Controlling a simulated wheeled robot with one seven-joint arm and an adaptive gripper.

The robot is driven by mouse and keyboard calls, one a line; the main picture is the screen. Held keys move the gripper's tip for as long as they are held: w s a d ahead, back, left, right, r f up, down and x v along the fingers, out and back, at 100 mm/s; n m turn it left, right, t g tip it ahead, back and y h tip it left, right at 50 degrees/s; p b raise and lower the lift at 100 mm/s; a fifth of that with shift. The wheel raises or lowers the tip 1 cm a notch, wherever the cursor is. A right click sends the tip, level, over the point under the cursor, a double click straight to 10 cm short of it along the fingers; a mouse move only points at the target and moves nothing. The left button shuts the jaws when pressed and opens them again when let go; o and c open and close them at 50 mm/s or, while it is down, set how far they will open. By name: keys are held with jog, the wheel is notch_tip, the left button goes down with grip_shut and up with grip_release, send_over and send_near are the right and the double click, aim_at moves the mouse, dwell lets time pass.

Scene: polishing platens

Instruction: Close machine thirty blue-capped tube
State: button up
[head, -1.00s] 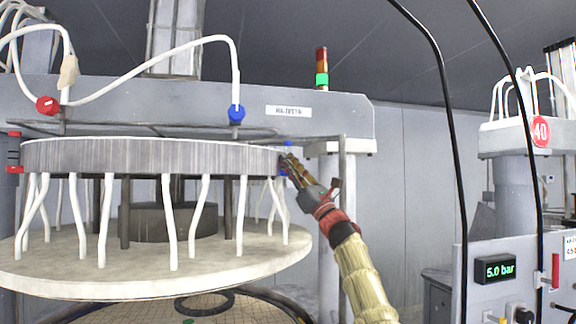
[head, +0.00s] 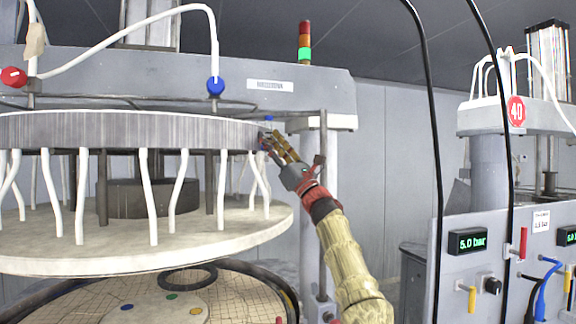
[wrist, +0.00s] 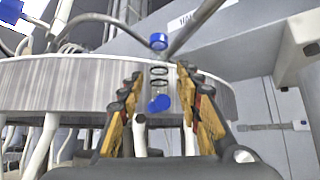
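A small clear tube with dark rings (wrist: 159,78) stands upright at the rim of the grey disc (wrist: 50,85). It has a blue cap (wrist: 158,41) on top and a blue knob (wrist: 159,103) at its lower end. In the head view the blue cap (head: 268,119) just shows above the rim; the rest is mostly hidden by my fingers. My gripper (head: 268,139) is at the rim's right edge. In the wrist view its fingers (wrist: 160,75) are open, one on each side of the tube, with gaps visible. I see no number on this machine.
A blue round fitting (head: 216,86) and a red one (head: 13,77) sit on white hoses above the disc. White tubes hang below it over a pale lower plate (head: 190,240). Machine 40 (head: 516,110) is at right.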

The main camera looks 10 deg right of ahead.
jog(key=v, duration=1.1)
dwell(0.3)
jog(key=shift+f, duration=0.1)
dwell(0.3)
